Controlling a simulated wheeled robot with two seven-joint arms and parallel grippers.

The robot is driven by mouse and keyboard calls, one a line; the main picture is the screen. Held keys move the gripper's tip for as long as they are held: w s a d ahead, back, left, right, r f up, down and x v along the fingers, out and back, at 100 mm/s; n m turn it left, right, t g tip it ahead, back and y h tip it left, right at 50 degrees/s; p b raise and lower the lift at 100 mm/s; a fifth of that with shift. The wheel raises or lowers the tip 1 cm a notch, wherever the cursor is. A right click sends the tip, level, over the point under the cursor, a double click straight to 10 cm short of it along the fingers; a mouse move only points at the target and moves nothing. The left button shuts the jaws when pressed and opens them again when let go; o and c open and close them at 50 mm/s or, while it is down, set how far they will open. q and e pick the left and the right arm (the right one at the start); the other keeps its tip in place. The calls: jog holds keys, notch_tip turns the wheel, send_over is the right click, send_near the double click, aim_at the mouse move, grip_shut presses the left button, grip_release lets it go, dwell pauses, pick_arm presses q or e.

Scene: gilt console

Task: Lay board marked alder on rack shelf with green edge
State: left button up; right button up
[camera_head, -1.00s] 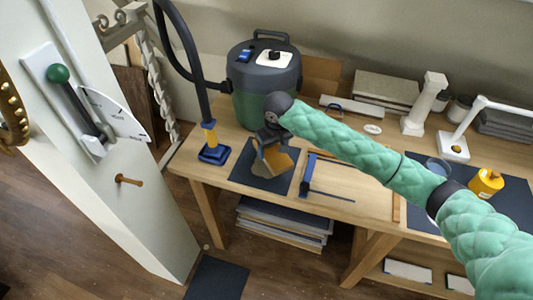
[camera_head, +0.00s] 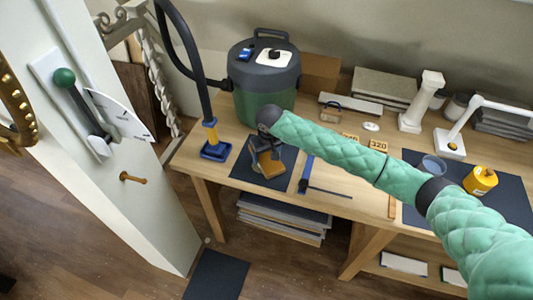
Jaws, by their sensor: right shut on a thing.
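My right gripper (camera_head: 267,149) reaches in from the right on its green padded arm, over a dark mat (camera_head: 242,171) near the bench's left end. It points down and is shut on an orange-tan piece (camera_head: 271,168), which the gripper partly covers. I cannot read any marking on this piece, nor tell whether it touches the mat. No word "alder" is readable anywhere. I cannot make out a rack shelf with a green edge. My left gripper is not in view.
A green-and-black vacuum (camera_head: 264,82) stands behind the gripper, its blue-footed nozzle (camera_head: 216,151) to the left. A blue clamp (camera_head: 306,174) lies close on the right. A yellow bottle (camera_head: 481,181) and cup (camera_head: 432,167) stand farther right. Stacked boards (camera_head: 284,216) lie below the bench.

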jog(key=shift+f, duration=0.1)
jog(key=o, duration=1.1)
